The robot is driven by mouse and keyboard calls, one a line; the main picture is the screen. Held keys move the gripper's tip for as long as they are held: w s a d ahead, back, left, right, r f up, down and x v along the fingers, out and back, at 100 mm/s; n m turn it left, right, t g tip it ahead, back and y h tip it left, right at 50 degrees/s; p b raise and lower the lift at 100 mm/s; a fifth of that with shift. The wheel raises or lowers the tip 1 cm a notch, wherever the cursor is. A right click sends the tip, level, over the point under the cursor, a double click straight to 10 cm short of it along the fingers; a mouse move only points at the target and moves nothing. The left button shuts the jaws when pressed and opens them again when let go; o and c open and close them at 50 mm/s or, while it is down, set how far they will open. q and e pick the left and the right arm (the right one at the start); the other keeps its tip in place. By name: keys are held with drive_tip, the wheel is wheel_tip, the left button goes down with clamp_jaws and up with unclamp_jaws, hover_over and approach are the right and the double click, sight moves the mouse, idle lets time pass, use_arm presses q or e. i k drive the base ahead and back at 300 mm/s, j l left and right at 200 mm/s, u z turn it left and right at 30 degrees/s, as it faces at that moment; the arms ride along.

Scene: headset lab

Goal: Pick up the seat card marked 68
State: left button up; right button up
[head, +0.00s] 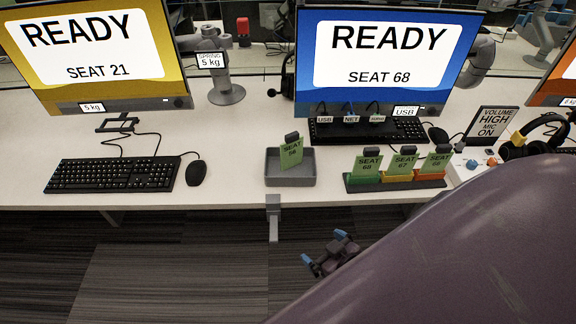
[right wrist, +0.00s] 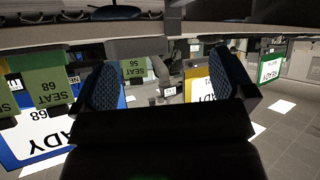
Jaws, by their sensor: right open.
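The green card marked SEAT 68 (head: 366,166) stands in the left slot of a dark rack (head: 396,184) on the desk, upright with a dark tab on top. It also shows upside down at the left of the right wrist view (right wrist: 46,88). Two more green cards stand in the rack to its right; the middle one (head: 402,166) seems to read 67, the right one (head: 437,162) is hard to read. My right gripper (head: 325,247) is open and empty, in front of the desk edge, below and left of the rack, apart from the cards. My left gripper is not in view.
A grey tray (head: 291,180) left of the rack holds another green card (head: 291,153), seemingly marked 56. A keyboard (head: 368,132) and the SEAT 68 monitor (head: 385,55) stand behind. A headset (head: 537,138) is at the right.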

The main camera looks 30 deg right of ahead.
sight(367, 164)
drive_tip(key=z, duration=1.75)
